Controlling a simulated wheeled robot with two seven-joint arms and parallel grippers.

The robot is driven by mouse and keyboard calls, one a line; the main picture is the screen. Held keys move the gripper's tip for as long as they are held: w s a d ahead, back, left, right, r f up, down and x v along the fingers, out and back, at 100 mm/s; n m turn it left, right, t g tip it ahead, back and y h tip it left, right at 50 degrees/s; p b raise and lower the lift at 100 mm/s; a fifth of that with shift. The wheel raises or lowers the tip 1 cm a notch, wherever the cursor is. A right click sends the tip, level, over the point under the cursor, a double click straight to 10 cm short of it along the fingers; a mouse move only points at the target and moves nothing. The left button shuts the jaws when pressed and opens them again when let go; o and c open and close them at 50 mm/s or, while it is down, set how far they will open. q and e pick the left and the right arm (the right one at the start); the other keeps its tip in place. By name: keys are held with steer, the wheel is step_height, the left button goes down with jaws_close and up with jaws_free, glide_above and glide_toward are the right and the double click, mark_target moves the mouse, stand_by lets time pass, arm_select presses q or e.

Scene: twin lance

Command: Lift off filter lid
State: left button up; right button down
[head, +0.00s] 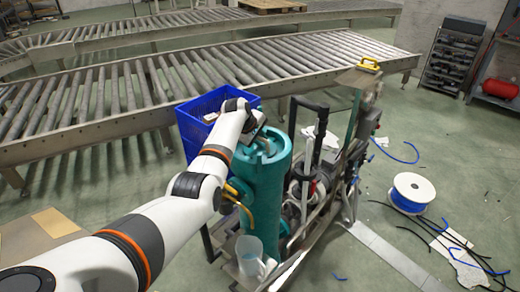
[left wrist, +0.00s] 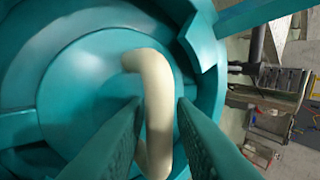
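The filter is a tall teal cylinder (head: 265,195) on a cart, with its round lid (head: 272,150) on top. In the left wrist view the teal lid (left wrist: 75,85) fills most of the picture, and a beige curved handle (left wrist: 157,100) rises from it. My left gripper (head: 260,133) is at the lid top in the head view. In the left wrist view its two fingers (left wrist: 158,108) stand on either side of the handle, with narrow gaps, so it looks open around it. My right gripper is not in view.
A blue crate (head: 192,130) stands behind the filter. A clear jug (head: 250,262) is at the filter's foot. Pipes and a frame (head: 350,150) with a yellow item (head: 369,64) are to the right. A cable spool (head: 411,190) and loose cables lie on the floor.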

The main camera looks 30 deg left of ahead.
arm_select(q)
jaws_close()
steer(key=shift+r, duration=0.1)
steer(key=shift+r, duration=0.25)
step_height(320, 180, up, 9)
steer(key=shift+r+b, duration=0.2)
steer(key=shift+b, duration=0.55)
